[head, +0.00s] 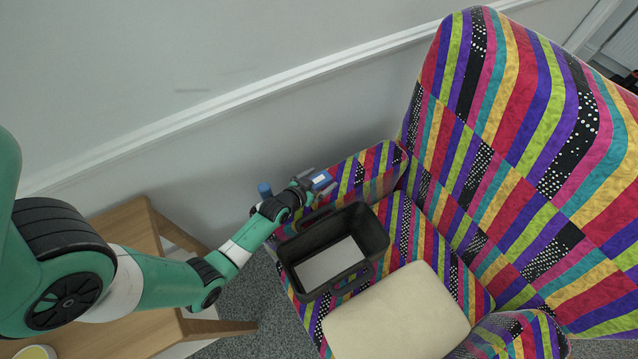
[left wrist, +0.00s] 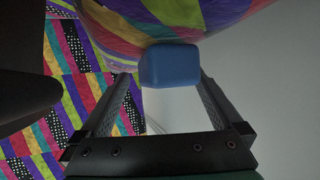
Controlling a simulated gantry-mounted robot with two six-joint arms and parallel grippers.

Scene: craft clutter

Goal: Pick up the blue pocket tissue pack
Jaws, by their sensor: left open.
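The blue pocket tissue pack (head: 321,180) lies on top of the chair's striped armrest, at its edge. It shows a pale label in the head view. My left gripper (head: 308,184) is right at the pack, reaching in from the left. In the left wrist view the pack (left wrist: 170,65) is a plain blue block at the fingertips, between the two spread fingers. The left gripper is open; I cannot tell whether a finger touches the pack. My right gripper is not in view.
A dark open bin (head: 372,229) stands on the seat just below my left gripper, with a pale flat sheet (head: 330,262) inside. A cream cushion (head: 398,315) lies beside it. The striped chair back (head: 530,130) rises at right. A wooden table (head: 125,222) is at left.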

